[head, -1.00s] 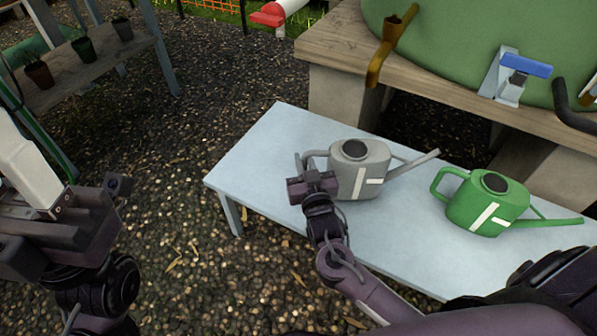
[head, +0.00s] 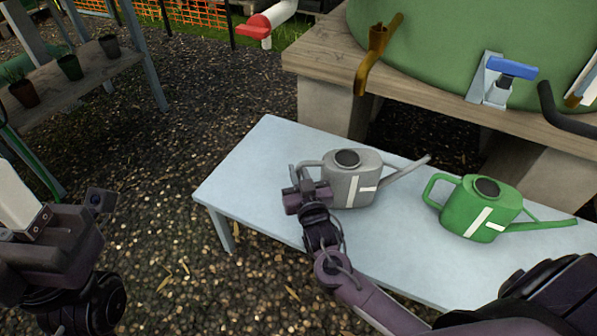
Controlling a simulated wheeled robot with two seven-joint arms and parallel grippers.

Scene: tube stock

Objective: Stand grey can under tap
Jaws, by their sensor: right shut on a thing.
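The grey can (head: 352,184) is upright at the back middle of the pale table (head: 245,180), its spout pointing right. My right gripper (head: 306,186) is at the can's left side, shut on its handle, which it partly hides. I cannot tell whether the can's base touches the table. The brass tap (head: 369,70) sticks out from the green tank (head: 430,50) behind the table, above and beyond the can. My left gripper (head: 45,235) is at the left edge, away from the table; its fingertips are not clear.
A green can (head: 482,212) stands to the right on the table. A blue-handled valve (head: 512,68) and a dark pipe (head: 565,112) are on the tank's right. The tank rests on a wooden stand (head: 325,68). A shelf with pots (head: 68,68) is at left. Gravel between is clear.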

